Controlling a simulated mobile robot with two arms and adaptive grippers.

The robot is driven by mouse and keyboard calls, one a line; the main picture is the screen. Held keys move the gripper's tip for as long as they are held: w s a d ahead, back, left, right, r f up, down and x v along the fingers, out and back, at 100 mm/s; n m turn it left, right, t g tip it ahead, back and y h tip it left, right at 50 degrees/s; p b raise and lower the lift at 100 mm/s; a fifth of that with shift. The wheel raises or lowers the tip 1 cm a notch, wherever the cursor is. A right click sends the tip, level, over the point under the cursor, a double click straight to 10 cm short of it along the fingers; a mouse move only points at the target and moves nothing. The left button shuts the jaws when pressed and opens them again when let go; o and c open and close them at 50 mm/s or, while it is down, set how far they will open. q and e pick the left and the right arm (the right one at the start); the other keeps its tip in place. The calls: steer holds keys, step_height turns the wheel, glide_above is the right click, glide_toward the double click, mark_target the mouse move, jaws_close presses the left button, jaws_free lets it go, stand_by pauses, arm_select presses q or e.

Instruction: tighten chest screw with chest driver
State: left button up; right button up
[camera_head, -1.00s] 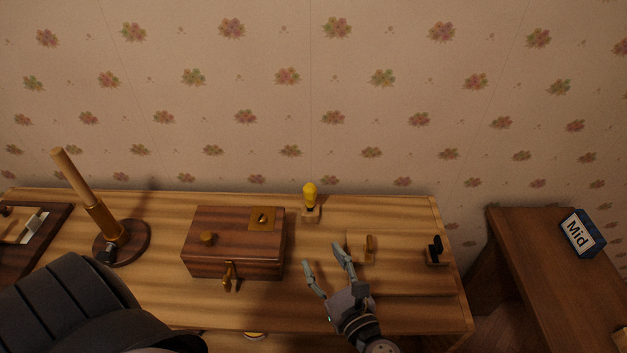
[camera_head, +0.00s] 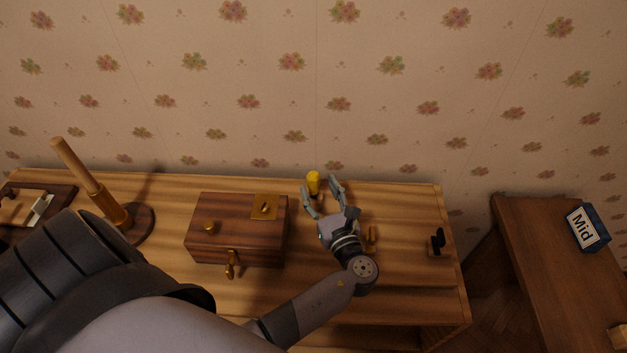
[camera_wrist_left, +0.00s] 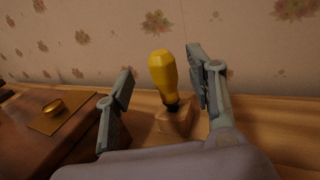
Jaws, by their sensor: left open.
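The chest driver (camera_head: 313,182) has a yellow handle and stands upright in a small wooden block at the back of the table. In the left wrist view the driver (camera_wrist_left: 163,72) stands between my fingers, with its block (camera_wrist_left: 176,120) below. My left gripper (camera_head: 320,186) is open around the handle's sides, with gaps showing. The wooden chest (camera_head: 237,248) sits to the left. The chest screw (camera_head: 264,208) sits on a brass plate on its lid; the plate also shows in the left wrist view (camera_wrist_left: 70,118). My right gripper is not in view.
A brass knob (camera_head: 209,227) and a front latch (camera_head: 232,263) are on the chest. A lamp-like wooden stand (camera_head: 90,180) is at the left. A small black-topped holder (camera_head: 437,243) is at the right. A side table (camera_head: 540,260) carries a "Mid" sign (camera_head: 588,228).

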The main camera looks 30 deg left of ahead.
mark_target(316, 181)
arm_select(q)
steer(key=shift+w+a+r, duration=0.1)
steer(key=shift+w+a, duration=0.1)
steer(key=shift+a, duration=0.1)
steer(key=x, duration=0.1)
steer(key=p+x, duration=0.1)
steer(key=x, duration=0.1)
steer(key=shift+w+a+f, duration=0.2)
steer(key=shift+w+a, duration=0.05)
steer(key=shift+w+a+f+p, duration=0.15)
steer(key=shift+w+a+p, duration=0.15)
steer(key=shift+a, duration=0.1)
steer(key=shift+s, duration=0.1)
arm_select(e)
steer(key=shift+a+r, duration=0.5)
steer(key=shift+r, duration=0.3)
arm_select(q)
steer(key=shift+d, duration=0.1)
steer(key=shift+c, duration=0.5)
jaws_close()
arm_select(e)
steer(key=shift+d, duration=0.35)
